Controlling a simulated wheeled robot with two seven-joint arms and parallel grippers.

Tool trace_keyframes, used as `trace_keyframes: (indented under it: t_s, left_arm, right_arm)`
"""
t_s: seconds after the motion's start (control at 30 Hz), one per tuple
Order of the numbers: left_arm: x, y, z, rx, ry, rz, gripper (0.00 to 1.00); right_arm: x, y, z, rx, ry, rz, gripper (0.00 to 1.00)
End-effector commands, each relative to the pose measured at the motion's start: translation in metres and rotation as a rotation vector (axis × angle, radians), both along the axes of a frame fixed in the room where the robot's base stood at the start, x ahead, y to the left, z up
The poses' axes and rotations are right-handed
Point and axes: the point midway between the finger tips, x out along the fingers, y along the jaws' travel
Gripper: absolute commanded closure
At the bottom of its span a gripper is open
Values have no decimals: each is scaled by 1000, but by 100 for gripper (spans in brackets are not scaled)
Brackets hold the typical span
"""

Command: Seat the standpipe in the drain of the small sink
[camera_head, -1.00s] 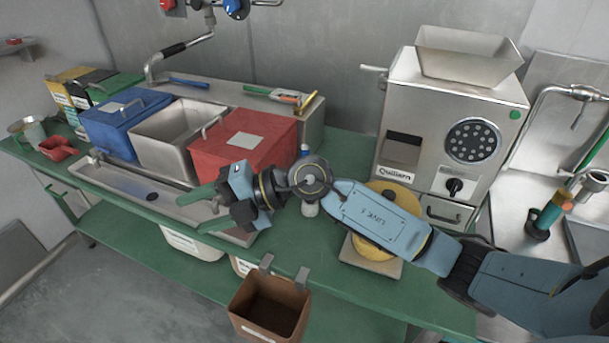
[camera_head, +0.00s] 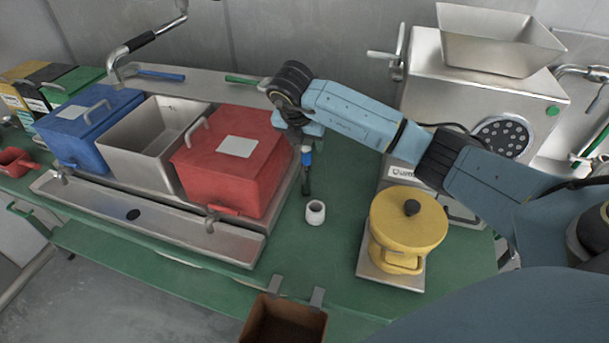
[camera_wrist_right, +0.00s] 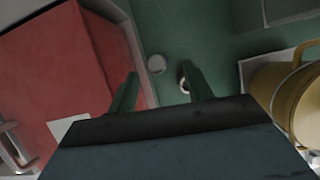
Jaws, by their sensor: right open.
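My right gripper (camera_head: 305,180) points down over the green bench, just right of the red bin. In the right wrist view its two fingers (camera_wrist_right: 160,70) are apart with nothing clearly held between them. A short white hollow cylinder (camera_head: 315,211) stands on the bench below it. In the wrist view it is a white ring (camera_wrist_right: 185,82), partly behind the right finger. A small grey disc (camera_wrist_right: 156,64) lies beside it. I cannot tell which thing is the standpipe. The steel sink area (camera_head: 553,166) at the right edge is mostly hidden; its drain is not visible. My left gripper is out of view.
The red bin (camera_head: 215,185) is close left of the gripper. A steel bin (camera_head: 150,160), blue bin (camera_head: 75,140) and long trough (camera_head: 190,232) lie further left. A yellow lidded pot (camera_head: 400,235) stands on a scale right of it, before the steel grinder (camera_head: 440,75). A brown box (camera_head: 258,328) hangs in front.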

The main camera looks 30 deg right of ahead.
Motion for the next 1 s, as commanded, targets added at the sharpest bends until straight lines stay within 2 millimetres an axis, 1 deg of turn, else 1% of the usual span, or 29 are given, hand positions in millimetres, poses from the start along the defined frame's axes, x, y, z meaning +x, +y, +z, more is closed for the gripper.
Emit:
trace_keyframes:
  t_s: [0.03,0.07,0.13,0.27,0.3,0.4,0.47,0.63,0.8,0.9,1.0]
  left_arm:
    - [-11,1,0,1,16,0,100]
    - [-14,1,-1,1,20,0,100]
    - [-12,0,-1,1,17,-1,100]
    - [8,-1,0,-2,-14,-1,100]
    - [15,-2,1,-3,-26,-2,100]
    - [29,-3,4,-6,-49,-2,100]
    - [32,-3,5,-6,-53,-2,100]
    - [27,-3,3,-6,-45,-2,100]
    - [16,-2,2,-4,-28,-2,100]
    - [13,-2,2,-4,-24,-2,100]
    - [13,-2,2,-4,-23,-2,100]
  right_arm:
    - [2,-2,-8,0,1,0,50]
    - [3,-3,-12,1,1,0,50]
    - [4,-5,-18,1,0,2,50]
    - [6,-6,-25,2,0,3,50]
    - [6,-6,-29,2,2,3,50]
    - [8,-6,-43,2,2,2,50]
    - [9,-6,-53,3,3,3,50]
    - [14,-12,-71,2,-1,3,50]
    - [15,-13,-73,2,-1,3,50]
    - [15,-13,-73,2,-1,3,50]
    - [15,-13,-73,2,-1,3,63]
